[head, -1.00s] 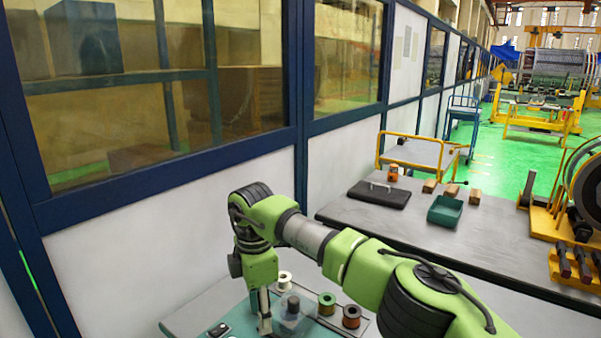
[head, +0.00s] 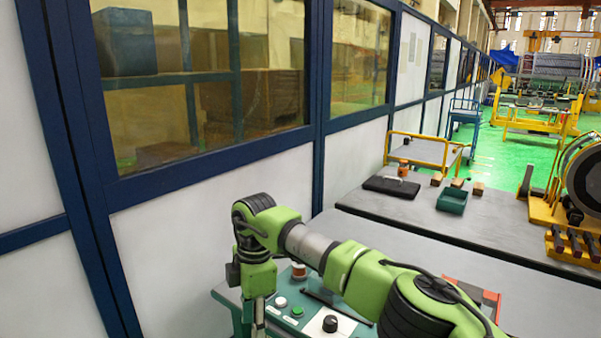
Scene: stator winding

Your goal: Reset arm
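My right arm (head: 345,270), green with black joints, comes in from the lower right and bends down at the left over a teal control panel. My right gripper (head: 258,322) hangs down at the bottom edge of the head view. Its fingertips are at or below the edge, so I cannot tell whether it is open or shut. No held object shows. My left gripper is not in view.
The control panel has a white button (head: 281,302), a green button (head: 297,311) and a black knob (head: 330,323). Behind, a grey table (head: 400,222) bears a black pad (head: 391,187), a green bin (head: 452,201) and small wooden blocks (head: 457,183). A blue-framed glazed wall (head: 230,190) stands at the left.

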